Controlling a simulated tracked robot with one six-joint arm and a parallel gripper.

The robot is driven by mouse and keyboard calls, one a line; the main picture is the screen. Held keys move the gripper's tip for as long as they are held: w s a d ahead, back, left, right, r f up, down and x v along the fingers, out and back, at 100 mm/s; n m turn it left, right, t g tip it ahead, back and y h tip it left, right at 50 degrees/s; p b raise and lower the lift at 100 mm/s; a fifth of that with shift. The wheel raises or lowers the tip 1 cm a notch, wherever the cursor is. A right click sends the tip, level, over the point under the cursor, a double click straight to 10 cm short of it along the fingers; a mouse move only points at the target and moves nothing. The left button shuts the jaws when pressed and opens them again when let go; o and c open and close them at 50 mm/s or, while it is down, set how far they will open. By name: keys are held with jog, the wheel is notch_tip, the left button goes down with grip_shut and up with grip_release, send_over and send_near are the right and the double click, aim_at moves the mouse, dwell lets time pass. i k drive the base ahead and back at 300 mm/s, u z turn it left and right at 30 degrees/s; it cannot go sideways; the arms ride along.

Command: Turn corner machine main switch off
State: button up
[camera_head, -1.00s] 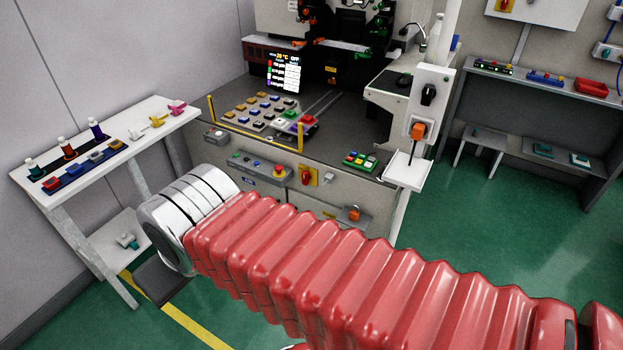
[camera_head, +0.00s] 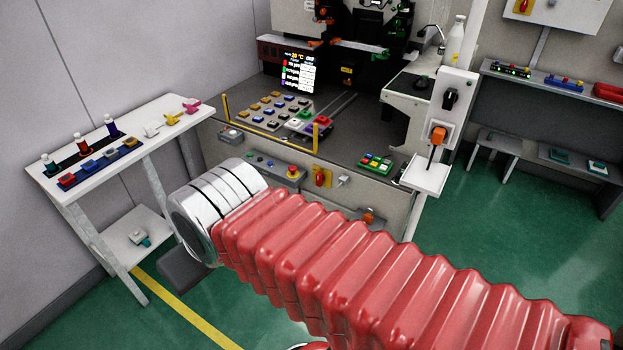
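The corner machine (camera_head: 365,187) stands at the back of the room, with a lit screen and a button panel on its top. A red rotary switch on a yellow plate (camera_head: 320,177) sits on its front face, right of a control box with a red button. This looks like the main switch; its setting is too small to read. My red-sleeved arm crosses the foreground below it, ending in a chrome cuff at the left. My gripper's fingers are not visible, and no contact with the switch shows.
A white side table (camera_head: 115,150) with bottles and small coloured items stands left. A white post (camera_head: 452,110) with a black knob and orange switch rises right of the machine. A grey bench (camera_head: 560,120) is farther right. Green floor is open at the right.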

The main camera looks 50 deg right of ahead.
aim_at(321, 177)
jog(key=i, duration=0.95)
jog(key=z, duration=0.05)
